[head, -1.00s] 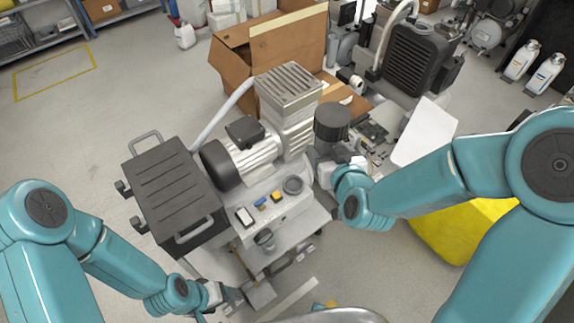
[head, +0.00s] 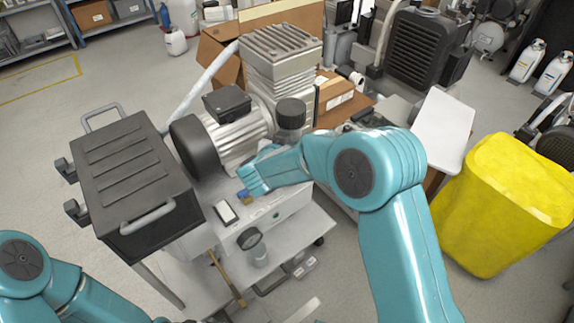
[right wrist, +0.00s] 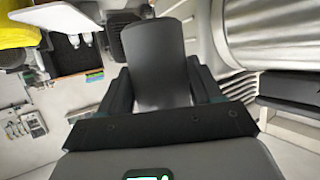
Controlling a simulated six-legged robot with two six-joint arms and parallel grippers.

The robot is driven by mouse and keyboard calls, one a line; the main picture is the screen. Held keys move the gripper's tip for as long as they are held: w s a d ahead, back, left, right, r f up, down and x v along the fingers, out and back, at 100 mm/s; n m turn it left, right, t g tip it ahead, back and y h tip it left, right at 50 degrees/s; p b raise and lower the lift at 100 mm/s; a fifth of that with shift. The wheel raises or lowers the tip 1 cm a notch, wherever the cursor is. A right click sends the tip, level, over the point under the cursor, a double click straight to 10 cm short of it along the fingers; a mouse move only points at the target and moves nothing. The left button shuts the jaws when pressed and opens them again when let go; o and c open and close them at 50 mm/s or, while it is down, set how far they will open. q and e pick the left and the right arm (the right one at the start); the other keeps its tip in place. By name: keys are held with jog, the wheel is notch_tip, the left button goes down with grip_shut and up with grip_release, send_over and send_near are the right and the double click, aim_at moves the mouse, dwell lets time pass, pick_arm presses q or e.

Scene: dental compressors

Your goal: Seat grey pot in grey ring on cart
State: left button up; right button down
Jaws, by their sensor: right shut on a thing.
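The grey pot (head: 291,114) is a dark cylinder in the head view, in front of the ribbed metal compressor head and right of the silver motor. It looks roughly upright. In the right wrist view the pot (right wrist: 157,62) stands between the two dark fingers of my right gripper (right wrist: 160,88), which is shut on it. The grey ring on the cart (head: 285,212) is hidden now, apparently behind my right arm. Whether the pot touches anything below cannot be told. My left gripper is out of view, below the bottom edge.
A silver motor (head: 232,138) and compressor head (head: 280,65) stand close to the pot. A black lidded box (head: 130,170) is at left. A cup with a dark rim (head: 254,247) sits at the cart's front.

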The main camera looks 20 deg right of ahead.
jog(key=f, duration=0.1)
jog(key=f+b, duration=0.1)
jog(key=shift+w+a+f+m+h, duration=0.3)
jog(key=shift+f+h, duration=0.05)
jog(key=shift+h, duration=0.05)
notch_tip(320, 180, down, 5)
jog(key=b, duration=0.5)
jog(key=shift+f+b, duration=0.2)
jog(key=shift+b, duration=0.2)
pick_arm(q)
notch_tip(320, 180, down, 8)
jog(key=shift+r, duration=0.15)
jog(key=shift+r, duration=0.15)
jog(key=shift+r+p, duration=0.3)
jog(key=shift+p, duration=0.2)
pick_arm(e)
jog(key=shift+s, duration=0.1)
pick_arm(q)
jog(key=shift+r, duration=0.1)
pick_arm(e)
jog(key=shift+r, duration=0.1)
jog(key=shift+p, duration=0.35)
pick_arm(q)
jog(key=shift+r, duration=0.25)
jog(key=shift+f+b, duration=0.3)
pick_arm(e)
jog(key=shift+f, duration=0.7)
